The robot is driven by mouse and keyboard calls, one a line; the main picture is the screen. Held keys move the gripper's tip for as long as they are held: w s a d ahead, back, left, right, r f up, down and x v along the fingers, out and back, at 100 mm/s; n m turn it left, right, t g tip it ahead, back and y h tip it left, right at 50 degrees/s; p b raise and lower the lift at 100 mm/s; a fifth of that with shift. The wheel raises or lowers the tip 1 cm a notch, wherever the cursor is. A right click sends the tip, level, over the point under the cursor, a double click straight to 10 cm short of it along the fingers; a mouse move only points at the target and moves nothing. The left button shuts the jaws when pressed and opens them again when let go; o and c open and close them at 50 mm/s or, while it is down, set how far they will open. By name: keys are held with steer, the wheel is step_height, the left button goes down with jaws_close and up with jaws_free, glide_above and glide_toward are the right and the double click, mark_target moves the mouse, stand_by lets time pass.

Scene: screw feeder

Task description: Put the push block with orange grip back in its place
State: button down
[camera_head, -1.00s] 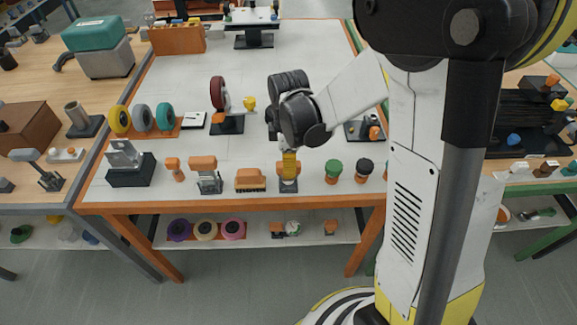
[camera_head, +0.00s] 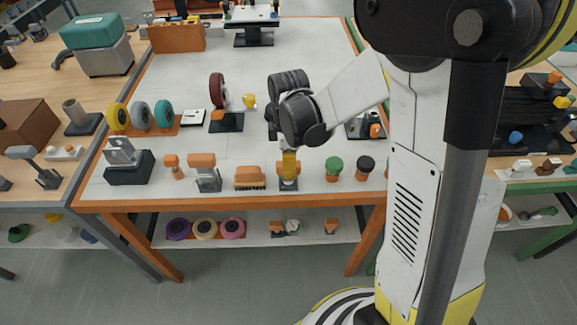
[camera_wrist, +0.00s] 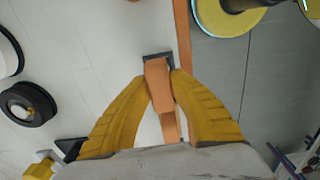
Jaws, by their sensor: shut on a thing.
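My gripper (camera_head: 289,163) is over the front edge of the white-topped table, pointing down, with yellow fingers. It is shut on the push block with orange grip. In the wrist view the orange grip (camera_wrist: 158,85) lies between the two yellow fingertips (camera_wrist: 160,78). A dark grey square part (camera_wrist: 152,55) shows at the far end of the grip. In the head view a grey piece (camera_head: 288,187) shows directly below the fingers at the tabletop; I cannot tell whether it is the block's own base or a holder. The fingers and wrist hide part of the block.
An orange-backed brush (camera_head: 249,177) stands close left of my gripper, and a grey stand with an orange top (camera_head: 206,172) further left. A green-topped knob (camera_head: 334,167) and a black-topped knob (camera_head: 365,167) stand to the right. The table's orange front edge (camera_head: 230,205) is close.

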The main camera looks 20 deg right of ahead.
steer(key=shift+f+b, duration=0.4)
steer(key=shift+f, duration=0.1)
steer(key=c, duration=1.2)
jaws_free()
steer(key=shift+c, duration=0.2)
steer(key=shift+r, duration=0.1)
step_height(320, 180, up, 12)
steer(key=shift+f, duration=0.1)
steer(key=s+r+m+t, duration=0.2)
steer(key=s+m+t, duration=0.1)
steer(key=s+m, duration=0.3)
steer(key=s+r+m+t, duration=0.2)
steer(key=s+m+t, duration=0.2)
steer(key=s+m, duration=0.2)
steer(key=shift+s+r+m, duration=0.25)
steer(key=shift+s+m, duration=0.1)
steer(key=shift+m, duration=0.85)
